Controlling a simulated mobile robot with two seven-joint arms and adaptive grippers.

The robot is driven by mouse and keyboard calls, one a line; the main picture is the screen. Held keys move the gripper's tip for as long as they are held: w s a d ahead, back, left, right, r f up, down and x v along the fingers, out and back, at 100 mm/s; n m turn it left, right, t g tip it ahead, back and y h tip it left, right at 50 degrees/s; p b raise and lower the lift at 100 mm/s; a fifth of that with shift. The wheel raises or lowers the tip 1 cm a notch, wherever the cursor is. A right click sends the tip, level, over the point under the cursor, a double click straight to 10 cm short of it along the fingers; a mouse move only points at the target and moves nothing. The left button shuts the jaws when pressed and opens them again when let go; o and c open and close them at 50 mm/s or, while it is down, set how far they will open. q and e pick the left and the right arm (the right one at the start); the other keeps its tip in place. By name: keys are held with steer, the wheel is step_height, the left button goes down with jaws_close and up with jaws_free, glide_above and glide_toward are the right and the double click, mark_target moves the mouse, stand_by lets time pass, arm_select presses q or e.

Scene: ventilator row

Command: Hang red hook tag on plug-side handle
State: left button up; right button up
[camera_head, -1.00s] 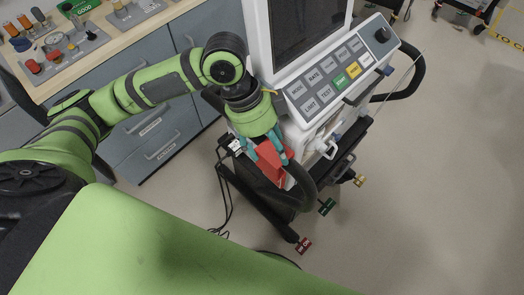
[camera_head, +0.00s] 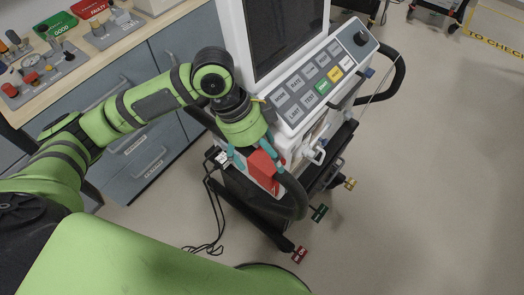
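The red hook tag (camera_head: 263,169) is at the left side of the ventilator, beside the black plug-side handle (camera_head: 296,194). My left gripper (camera_head: 255,158) points down there, its teal fingers on either side of the tag, and appears shut on it. The fingers and wrist hide the tag's upper part, so I cannot tell whether its hook is around the handle. The white plug (camera_head: 220,158) and its dark cable are just left of the gripper. My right gripper is not in view.
The ventilator (camera_head: 308,85) has a keypad and a second black handle (camera_head: 398,75) at right. Red (camera_head: 299,254), green (camera_head: 318,213) and yellow (camera_head: 350,184) labels show low by its base. A bench (camera_head: 82,62) with trays stands at left.

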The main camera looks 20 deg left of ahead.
arm_select(q)
steer(key=shift+r, duration=0.1)
steer(key=v, duration=1.1)
steer(key=shift+a+r, duration=0.2)
steer(key=shift+r, duration=0.15)
